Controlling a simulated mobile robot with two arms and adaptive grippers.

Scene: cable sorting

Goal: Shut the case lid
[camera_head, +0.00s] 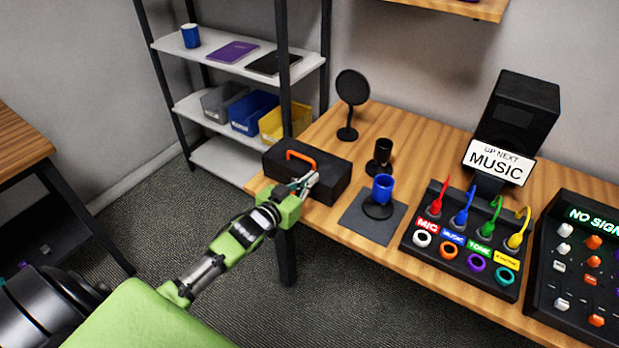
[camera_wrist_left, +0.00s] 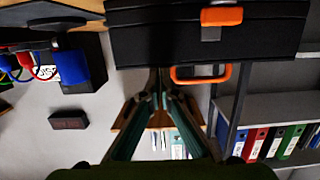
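The black case (camera_head: 331,183) lies at the left end of the wooden table, and its lid looks closed. An orange handle (camera_head: 301,158) stands on top. In the left wrist view, which looks upside down, the case (camera_wrist_left: 150,38) shows its dark front with an orange latch (camera_wrist_left: 222,15), and the handle (camera_wrist_left: 229,75) sticks out past its edge. My left gripper (camera_head: 312,180) is at the case's front upper edge, beside the handle. Its fingers meet at the tips (camera_wrist_left: 159,75) in the wrist view, with nothing seen between them. Whether they touch the case is unclear. My right gripper is out of view.
A blue cup-shaped holder (camera_head: 382,188) on a dark mat, a black stand (camera_head: 380,158) and a round black disc on a stand (camera_head: 352,90) are right of the case. A cable panel (camera_head: 467,238) is further right. Shelving (camera_head: 235,68) with bins stands behind left.

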